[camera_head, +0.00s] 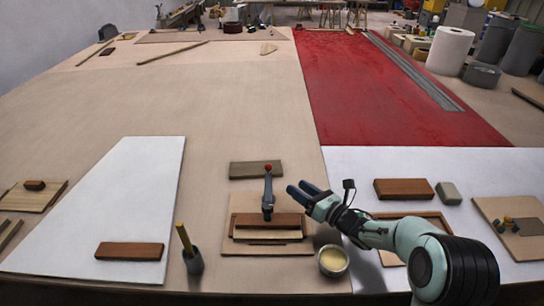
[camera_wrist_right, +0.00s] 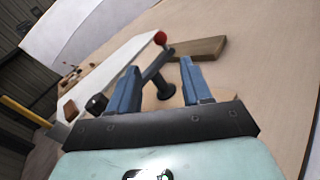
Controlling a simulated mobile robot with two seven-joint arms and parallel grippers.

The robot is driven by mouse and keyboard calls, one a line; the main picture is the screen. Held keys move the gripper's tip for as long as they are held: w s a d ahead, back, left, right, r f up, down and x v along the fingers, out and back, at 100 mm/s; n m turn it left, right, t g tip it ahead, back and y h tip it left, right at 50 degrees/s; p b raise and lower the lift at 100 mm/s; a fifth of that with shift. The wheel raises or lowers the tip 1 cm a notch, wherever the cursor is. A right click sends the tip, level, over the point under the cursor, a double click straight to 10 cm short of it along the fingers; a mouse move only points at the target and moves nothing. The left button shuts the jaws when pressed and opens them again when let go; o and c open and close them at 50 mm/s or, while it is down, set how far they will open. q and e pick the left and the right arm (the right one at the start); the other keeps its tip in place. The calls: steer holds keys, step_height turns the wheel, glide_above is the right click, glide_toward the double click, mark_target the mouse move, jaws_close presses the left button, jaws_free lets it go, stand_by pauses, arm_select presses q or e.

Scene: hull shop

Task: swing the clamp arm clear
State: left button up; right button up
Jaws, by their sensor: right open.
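The clamp arm (camera_head: 268,190) is a grey lever with a red ball knob (camera_head: 268,168) at its far end. It stands over a wooden fixture block (camera_head: 250,219) on a base board, with its near end above the block. My right gripper (camera_head: 303,190) is just right of the lever, open and apparently empty. In the right wrist view, the gripper's two blue fingers (camera_wrist_right: 160,82) are spread, and the red knob (camera_wrist_right: 160,38) shows beyond them. The lever (camera_wrist_right: 157,63) runs partly behind the left finger. Contact cannot be told. My left gripper is not in view.
A grey-brown wood strip (camera_head: 256,169) lies behind the clamp. A cup with a yellow-handled tool (camera_head: 193,262) stands left of the fixture, and a tin of pale contents (camera_head: 333,261) stands at its right front. A white panel (camera_head: 120,200) lies left.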

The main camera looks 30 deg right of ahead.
mark_target(269, 167)
steer(key=shift+w, duration=0.4)
steer(key=x, duration=1.2)
steer(key=shift+w+a, duration=0.1)
steer(key=shift+w, duration=0.3)
jaws_close()
